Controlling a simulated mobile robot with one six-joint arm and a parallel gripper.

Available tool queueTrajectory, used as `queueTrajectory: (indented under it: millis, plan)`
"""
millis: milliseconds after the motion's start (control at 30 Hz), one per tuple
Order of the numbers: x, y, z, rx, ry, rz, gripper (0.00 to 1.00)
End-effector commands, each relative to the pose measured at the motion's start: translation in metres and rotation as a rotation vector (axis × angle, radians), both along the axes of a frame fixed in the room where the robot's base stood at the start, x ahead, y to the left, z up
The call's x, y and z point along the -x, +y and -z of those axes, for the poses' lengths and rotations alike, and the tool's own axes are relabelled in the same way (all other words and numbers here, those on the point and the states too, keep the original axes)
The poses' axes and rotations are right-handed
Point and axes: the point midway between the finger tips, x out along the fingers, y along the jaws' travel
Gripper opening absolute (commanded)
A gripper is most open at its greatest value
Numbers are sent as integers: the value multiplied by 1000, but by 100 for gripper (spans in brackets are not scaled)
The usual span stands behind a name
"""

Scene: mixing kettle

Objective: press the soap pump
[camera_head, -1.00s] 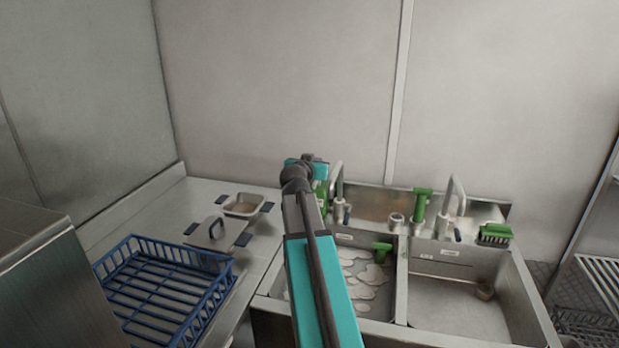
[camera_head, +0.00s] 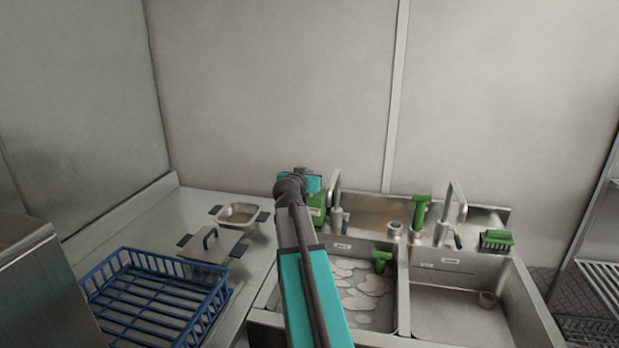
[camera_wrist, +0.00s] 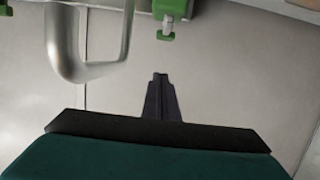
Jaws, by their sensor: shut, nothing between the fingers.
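The soap bottle shows in the head view as a green body (camera_head: 317,206) at the back of the sink counter, left of the left tap and partly hidden by my arm. In the wrist view, which looks upside down, its green body (camera_wrist: 172,8) is at the top edge, with a pale collar and a small green pump head (camera_wrist: 165,36) pointing down the picture. My gripper (camera_wrist: 160,76) is shut and empty, its fingertips lined up with the pump head and a visible gap between them. In the head view my wrist is just above the bottle and my fingers cannot be made out.
A curved tap (camera_wrist: 88,45) is close beside my fingers; it also stands in the head view (camera_head: 335,200). A second tap (camera_head: 455,208), a green-handled tool (camera_head: 420,212) and a brush (camera_head: 496,240) are farther right. Pans (camera_head: 238,214) and a blue rack (camera_head: 155,300) are left.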

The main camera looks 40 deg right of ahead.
Motion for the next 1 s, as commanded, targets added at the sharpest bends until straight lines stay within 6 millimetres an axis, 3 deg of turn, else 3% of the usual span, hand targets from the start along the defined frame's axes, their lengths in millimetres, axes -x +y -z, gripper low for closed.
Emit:
queueTrajectory:
  millis: [900, 1000]
  plan:
    - [-47, -75, 20, 1, 1, 1, 0]
    - [-47, -75, 29, 0, 1, 0, 0]
